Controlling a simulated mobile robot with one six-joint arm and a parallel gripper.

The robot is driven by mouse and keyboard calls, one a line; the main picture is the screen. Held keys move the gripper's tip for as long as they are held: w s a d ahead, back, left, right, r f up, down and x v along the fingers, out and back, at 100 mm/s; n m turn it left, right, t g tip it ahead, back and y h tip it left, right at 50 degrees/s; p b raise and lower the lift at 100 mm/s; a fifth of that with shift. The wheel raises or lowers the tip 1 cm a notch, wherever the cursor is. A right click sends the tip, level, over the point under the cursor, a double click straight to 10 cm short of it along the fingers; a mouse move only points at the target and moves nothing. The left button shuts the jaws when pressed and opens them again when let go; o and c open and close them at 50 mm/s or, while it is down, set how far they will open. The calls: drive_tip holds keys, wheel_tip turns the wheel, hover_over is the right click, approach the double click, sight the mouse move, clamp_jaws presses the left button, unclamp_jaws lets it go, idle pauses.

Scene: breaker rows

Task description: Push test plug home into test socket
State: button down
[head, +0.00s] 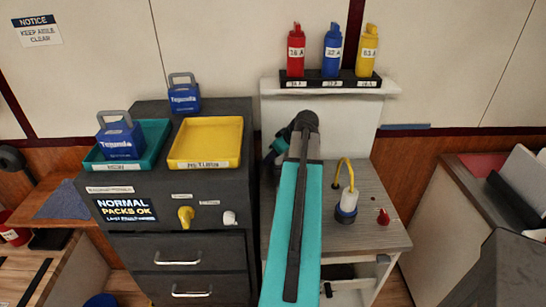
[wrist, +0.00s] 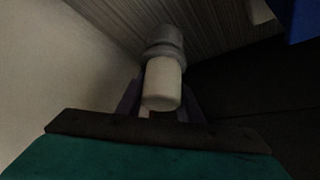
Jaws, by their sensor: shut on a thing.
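A white cylinder with a yellow lead (head: 349,199) stands upright on a blue base on the grey bench at the right; it looks like the test plug in its socket, but I cannot tell how deep it sits. My gripper (head: 276,150) is at the bench's left back, apart from it and mostly hidden behind my teal arm in the head view. In the wrist view my gripper (wrist: 160,106) is shut on a white cylinder (wrist: 162,82) with a grey collar. The wrist view is dark, and I cannot tell whether the collar touches the striped surface behind it.
The dark cabinet (head: 249,255) stands left of the bench (head: 384,240), bearing a yellow tray (head: 206,163) and a teal tray (head: 156,130). A red knob (head: 383,217) is right of the white cylinder. Red, blue and yellow packs stand on the back shelf (head: 384,91).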

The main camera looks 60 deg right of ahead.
drive_tip(key=shift+f+b, duration=0.45)
drive_tip(key=shift+f, duration=0.25)
drive_tip(key=c, duration=1.2)
unclamp_jaws()
drive_tip(key=shift+o, duration=0.2)
drive_tip(key=shift+r, duration=0.1)
drive_tip(key=b+v, duration=0.2)
drive_tip(key=v, duration=1.1)
drive_tip(key=shift+s+r, duration=0.2)
drive_tip(key=shift+r, duration=0.05)
